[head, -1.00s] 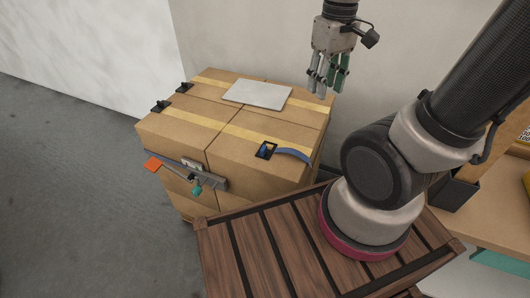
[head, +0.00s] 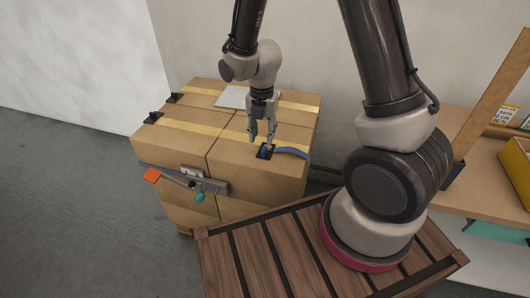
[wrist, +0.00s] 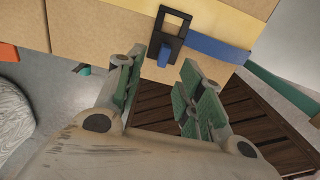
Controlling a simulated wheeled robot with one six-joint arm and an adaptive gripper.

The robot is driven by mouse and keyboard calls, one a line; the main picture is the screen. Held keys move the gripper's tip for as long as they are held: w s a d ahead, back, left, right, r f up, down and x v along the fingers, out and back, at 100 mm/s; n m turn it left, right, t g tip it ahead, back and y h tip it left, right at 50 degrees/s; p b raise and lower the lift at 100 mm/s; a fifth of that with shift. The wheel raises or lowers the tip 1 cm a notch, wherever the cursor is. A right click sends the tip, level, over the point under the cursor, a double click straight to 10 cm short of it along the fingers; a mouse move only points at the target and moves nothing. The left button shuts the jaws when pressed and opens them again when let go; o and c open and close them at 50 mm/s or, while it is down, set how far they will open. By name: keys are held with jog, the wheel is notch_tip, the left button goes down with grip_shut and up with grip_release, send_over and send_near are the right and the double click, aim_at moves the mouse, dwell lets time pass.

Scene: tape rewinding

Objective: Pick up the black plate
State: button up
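The black plate (head: 265,154) is a small frame with a window, lying on the top of the cardboard box (head: 235,165) near its front right edge. A blue strap (head: 292,152) runs right from it. In the wrist view the plate (wrist: 169,41) shows ahead of my fingertips, roughly between them, with a short blue tab below its window. My gripper (head: 261,140) points down just above the plate in the head view. In the wrist view its green-padded fingers (wrist: 160,68) are apart, with nothing between them. I cannot tell whether a fingertip touches the plate.
A light grey flat panel (head: 232,97) lies behind my gripper on the box. Black clips (head: 153,117) sit at the box's left edge. A metal bar with an orange end (head: 152,176) is on the front. A slatted wooden crate (head: 262,248) stands in front.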

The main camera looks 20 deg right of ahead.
aim_at(264, 148)
jog(key=f, duration=0.7)
jog(key=shift+w+d, duration=0.15)
jog(key=shift+d, duration=0.2)
jog(key=shift+r, duration=0.1)
jog(key=shift+c, duration=0.3)
grip_shut()
